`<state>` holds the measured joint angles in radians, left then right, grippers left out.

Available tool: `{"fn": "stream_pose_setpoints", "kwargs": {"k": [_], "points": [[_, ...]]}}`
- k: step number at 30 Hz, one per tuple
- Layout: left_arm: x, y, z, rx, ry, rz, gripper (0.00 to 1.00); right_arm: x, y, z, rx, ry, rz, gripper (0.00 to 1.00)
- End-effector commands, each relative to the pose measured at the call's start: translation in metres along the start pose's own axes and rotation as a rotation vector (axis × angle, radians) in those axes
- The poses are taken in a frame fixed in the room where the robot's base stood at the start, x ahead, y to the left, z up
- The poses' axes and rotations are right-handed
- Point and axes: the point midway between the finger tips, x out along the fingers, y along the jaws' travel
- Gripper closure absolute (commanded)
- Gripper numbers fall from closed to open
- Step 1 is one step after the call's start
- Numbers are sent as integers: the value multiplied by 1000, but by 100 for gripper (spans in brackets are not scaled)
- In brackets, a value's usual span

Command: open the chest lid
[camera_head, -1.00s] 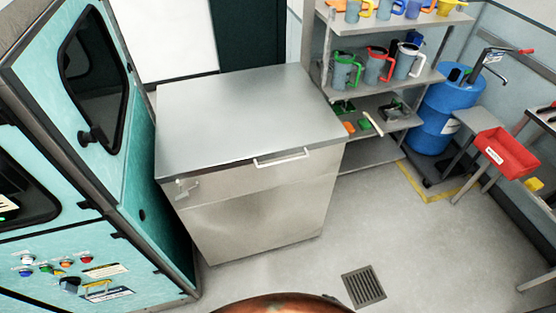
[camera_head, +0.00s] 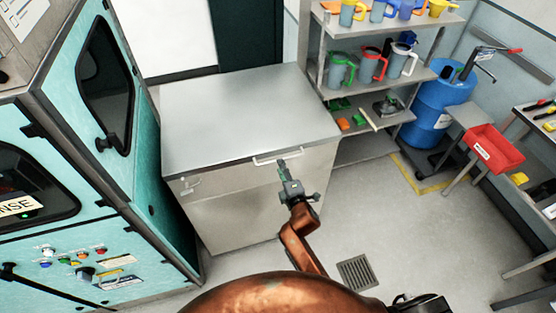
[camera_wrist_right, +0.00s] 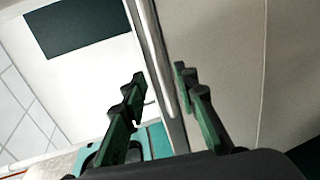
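The steel chest (camera_head: 228,212) stands in the middle of the head view, and its flat grey lid (camera_head: 240,115) lies shut. A pale bar handle (camera_head: 268,160) is on the lid's front edge. My right gripper (camera_head: 282,165) is at the right part of this handle. In the right wrist view my right gripper (camera_wrist_right: 160,80) has its two fingers apart. A pale metal bar (camera_wrist_right: 158,62) runs between them in the picture; I cannot tell whether they touch it. My left gripper is not in view.
A small latch (camera_head: 188,184) sits at the chest's front left. A teal cabinet (camera_head: 145,160) stands close on the left. A shelf rack (camera_head: 372,80) with jugs stands behind right, and a blue drum (camera_head: 438,112) beyond it. The floor right of the chest is clear.

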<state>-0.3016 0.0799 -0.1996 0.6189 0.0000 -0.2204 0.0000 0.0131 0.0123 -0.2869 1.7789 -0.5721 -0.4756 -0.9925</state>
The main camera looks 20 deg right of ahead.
Motion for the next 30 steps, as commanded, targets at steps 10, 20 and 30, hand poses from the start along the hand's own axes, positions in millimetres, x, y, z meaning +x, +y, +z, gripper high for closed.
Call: {"fn": "stream_pose_setpoints", "kwargs": {"k": [10, 20, 30], "points": [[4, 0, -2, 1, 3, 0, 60, 49, -1, -1, 2, 1, 0, 73], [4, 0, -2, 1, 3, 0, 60, 56, -1, 0, 2, 2, -1, 73], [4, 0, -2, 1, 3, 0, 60, 55, -1, 0, 3, 1, -1, 93]]}}
